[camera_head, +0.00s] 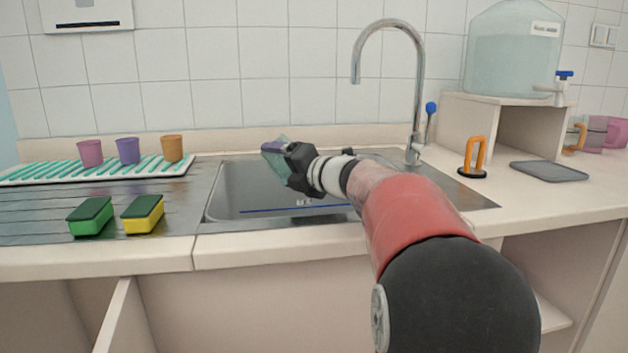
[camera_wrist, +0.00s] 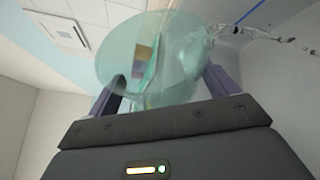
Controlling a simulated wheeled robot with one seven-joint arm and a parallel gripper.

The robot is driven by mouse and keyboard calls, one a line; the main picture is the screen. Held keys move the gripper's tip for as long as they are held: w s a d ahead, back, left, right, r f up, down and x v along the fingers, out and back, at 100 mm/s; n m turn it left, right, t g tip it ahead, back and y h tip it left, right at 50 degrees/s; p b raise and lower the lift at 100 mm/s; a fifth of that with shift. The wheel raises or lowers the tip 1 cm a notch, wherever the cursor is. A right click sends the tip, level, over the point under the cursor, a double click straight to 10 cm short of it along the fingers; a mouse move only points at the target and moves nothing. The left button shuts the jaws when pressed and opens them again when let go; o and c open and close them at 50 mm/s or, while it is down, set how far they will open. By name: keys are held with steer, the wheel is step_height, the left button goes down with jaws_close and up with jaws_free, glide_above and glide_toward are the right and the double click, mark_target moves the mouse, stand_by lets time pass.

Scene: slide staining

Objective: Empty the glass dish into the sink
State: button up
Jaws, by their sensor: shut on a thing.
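The glass dish (camera_head: 277,158) is clear with a bluish-green tint. My gripper (camera_head: 283,148) is shut on it over the sink (camera_head: 240,190), and the dish is steeply tilted there. In the wrist view, the dish (camera_wrist: 125,60) is held between the two purple-grey fingers of my gripper (camera_wrist: 160,88). Clear liquid with drops (camera_wrist: 265,35) trails away from the right side of the dish in that view. Whether liquid is left inside the dish cannot be told. My gripper and wrist hide part of the dish and part of the sink.
A tall curved tap (camera_head: 420,90) stands behind the sink on the right. Green (camera_head: 91,216) and yellow (camera_head: 143,214) sponges lie left of the sink. Several cups stand on a striped rack (camera_head: 40,173). An orange-handled object (camera_head: 473,155) and grey mat (camera_head: 548,171) are at right.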

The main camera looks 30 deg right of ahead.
steer(key=shift+d+r+m+t+b, duration=0.25)
steer(key=shift+r+m+t+b, duration=0.25)
steer(key=shift+m, duration=0.4)
stand_by(0.5)
steer(key=shift+d+r+m+y+b, duration=0.2)
steer(key=shift+d+m+y+b, duration=0.1)
steer(key=shift+d+m, duration=0.2)
steer(key=shift+d+r, duration=0.1)
steer(key=shift+d, duration=0.2)
steer(key=shift+s+d+r+m+t+p, duration=0.1)
steer(key=shift+r+m+t+p, duration=0.3)
steer(key=shift+r+m+p, duration=0.25)
steer(key=shift+r, duration=0.2)
